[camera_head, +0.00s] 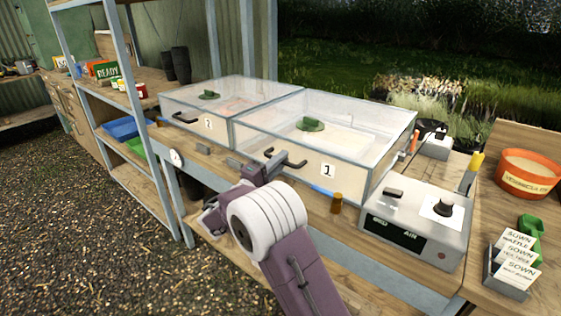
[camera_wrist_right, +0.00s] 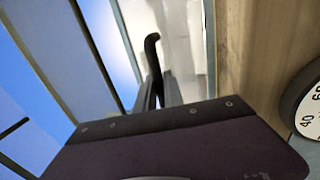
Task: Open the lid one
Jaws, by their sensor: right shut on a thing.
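Lid one is a clear pane in a grey frame (camera_head: 365,112), lying over the propagator box marked 1 (camera_head: 328,171). It has a green round vent (camera_head: 310,124) and a dark bar handle (camera_head: 297,164) at its front edge. My right gripper (camera_head: 272,163) is at this front edge, its fingers shut on the handle. In the right wrist view, the handle's curved black end (camera_wrist_right: 152,42) sticks out beyond the dark fingers (camera_wrist_right: 158,90). The fingers hide part of the handle. My left gripper is not in view.
A second lidded box, marked 2 (camera_head: 208,124), stands left of box one.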

